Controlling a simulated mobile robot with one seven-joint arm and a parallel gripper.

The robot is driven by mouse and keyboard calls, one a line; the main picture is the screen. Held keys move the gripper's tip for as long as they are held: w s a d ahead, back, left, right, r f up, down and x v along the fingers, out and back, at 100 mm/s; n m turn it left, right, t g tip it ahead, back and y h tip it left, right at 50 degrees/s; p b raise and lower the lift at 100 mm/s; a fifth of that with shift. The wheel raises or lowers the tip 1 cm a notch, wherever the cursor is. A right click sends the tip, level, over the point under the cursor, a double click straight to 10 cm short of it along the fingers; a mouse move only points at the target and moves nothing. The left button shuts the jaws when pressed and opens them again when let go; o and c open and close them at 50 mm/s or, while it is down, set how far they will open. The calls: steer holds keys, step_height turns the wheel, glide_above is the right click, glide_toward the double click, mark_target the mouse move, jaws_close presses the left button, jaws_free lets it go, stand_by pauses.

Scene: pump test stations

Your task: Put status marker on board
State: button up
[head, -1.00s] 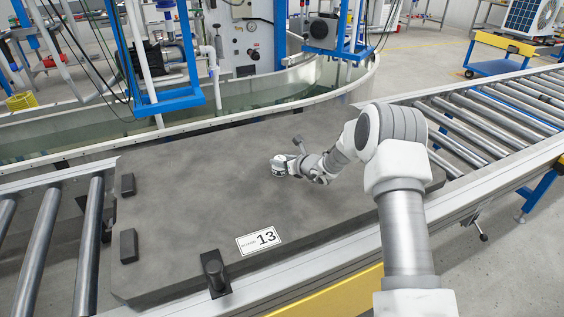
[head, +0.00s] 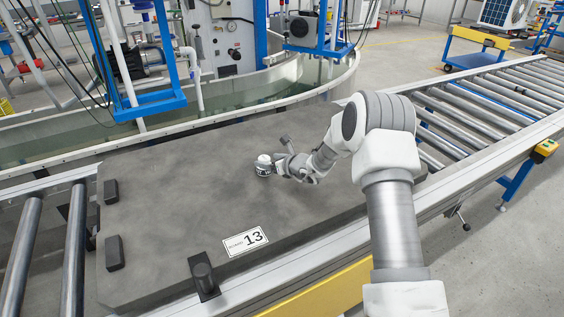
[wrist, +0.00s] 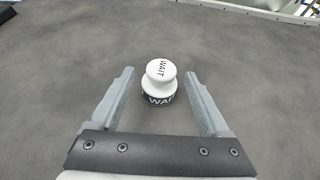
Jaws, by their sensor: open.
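The status marker (head: 264,165) is a small white knob-shaped piece with a dark band reading "WAIT". It stands upright on the grey board (head: 180,200), right of the board's middle in the head view. In the wrist view the marker (wrist: 160,82) lies between the tips of my open gripper (wrist: 158,92), with a gap on both sides. In the head view my gripper (head: 277,166) is low over the board, right beside the marker. The finger tips are small there.
Roller conveyors (head: 490,110) lie on both sides. A water tank (head: 230,115) is behind. The board's middle is clear.

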steer(key=p+v, duration=0.1)
steer(key=v, duration=0.8)
steer(key=s+a+r+n+g+y, duration=0.1)
steer(key=s+a+r+n+g, duration=0.25)
steer(key=s+r+n, duration=0.5)
steer(key=s+a+r+n+g+y, duration=0.15)
steer(key=s+a+r+n, duration=0.25)
steer(key=s+r+n, duration=0.5)
steer(key=s+d+r+n+h, duration=0.2)
steer(key=s+d+n+h, duration=0.2)
steer(key=s, duration=0.7)
steer(key=s+d+r+n+h, duration=0.2)
steer(key=s+d+n+h, duration=0.3)
steer(key=s+d+n, duration=0.3)
steer(key=s+d, duration=0.2)
steer(key=s, duration=0.2)
steer(key=shift+s+r, duration=0.15)
steer(key=shift+s, duration=0.05)
steer(key=shift+n+h, duration=0.25)
